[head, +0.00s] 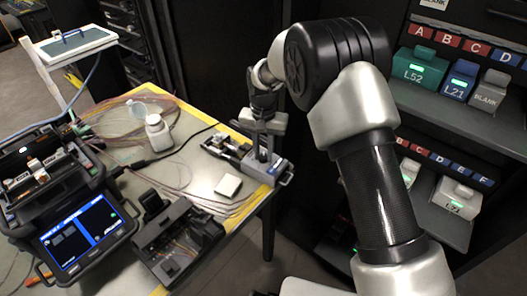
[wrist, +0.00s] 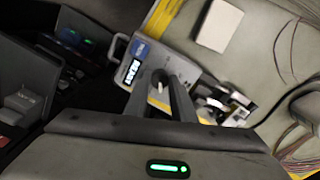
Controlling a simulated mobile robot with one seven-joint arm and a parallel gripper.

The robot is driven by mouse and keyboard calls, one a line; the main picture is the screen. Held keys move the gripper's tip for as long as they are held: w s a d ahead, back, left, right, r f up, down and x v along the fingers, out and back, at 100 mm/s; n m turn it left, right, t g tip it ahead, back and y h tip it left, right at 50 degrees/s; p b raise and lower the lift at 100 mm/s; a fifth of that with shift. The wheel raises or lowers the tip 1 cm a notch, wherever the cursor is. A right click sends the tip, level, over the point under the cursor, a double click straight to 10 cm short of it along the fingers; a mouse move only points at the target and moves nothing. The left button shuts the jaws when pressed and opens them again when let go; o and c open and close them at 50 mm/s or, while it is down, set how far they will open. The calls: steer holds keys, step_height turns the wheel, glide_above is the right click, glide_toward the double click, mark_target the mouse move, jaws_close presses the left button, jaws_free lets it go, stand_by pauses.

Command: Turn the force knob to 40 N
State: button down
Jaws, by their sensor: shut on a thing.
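My gripper (head: 263,153) points down at the grey tester (head: 282,166) on the right corner of the table. In the wrist view, my gripper's two dark fingers (wrist: 160,80) close around the small dark force knob (wrist: 158,77) on the tester's top face. The fingers hide most of the knob. The grey tester (wrist: 179,64) has a small lit display (wrist: 132,72) and a blue label (wrist: 141,49) beside the knob. The display's digits are too small and blurred to read.
A white square pad (head: 228,185) lies on the table near the tester. A splicer with a blue screen (head: 82,232) and a black open case (head: 178,240) stand to the left. A white bottle (head: 157,132) and loose fibres lie behind. Shelves with labelled boxes (head: 420,70) stand right.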

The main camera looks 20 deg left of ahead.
mark_target(264, 156)
steer(key=m, duration=0.3)
steer(key=shift+r+m, duration=0.1)
steer(key=shift+m, duration=0.3)
steer(key=shift+m+p, duration=0.4)
steer(key=shift+m, duration=1.5)
steer(key=c, duration=1.8)
jaws_free()
step_height(264, 156, up, 17)
steer(key=p, duration=0.1)
steer(key=shift+r, duration=0.15)
steer(key=shift+r+p, duration=0.1)
steer(key=shift+p, duration=0.2)
